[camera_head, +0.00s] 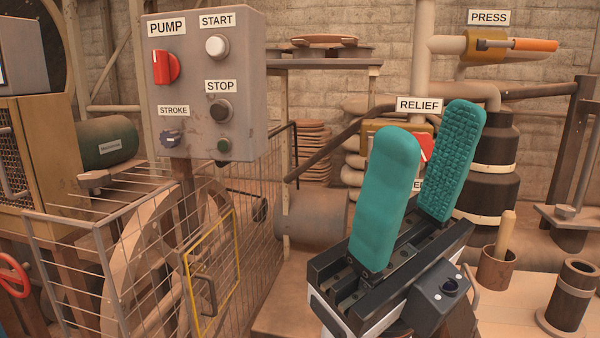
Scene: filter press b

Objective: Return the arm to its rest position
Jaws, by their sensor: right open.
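My right gripper (418,190) shows large at the lower right, with two teal padded fingers on a dark body. The fingers stand apart with nothing between them, so it is open. It points up and away in front of the RELIEF sign (419,105) and hides part of the red-handled valve (426,147) below that sign. I cannot tell the distance between the fingers and the valve. My left gripper is not in view.
A grey control box (205,85) labelled PUMP, START, STOP and STROKE stands at left centre. A wire guard cage (110,270) with a yellow-framed door surrounds a wheel. A PRESS valve with an orange handle (534,45) is at upper right. A cup (497,268) stands right of my gripper.

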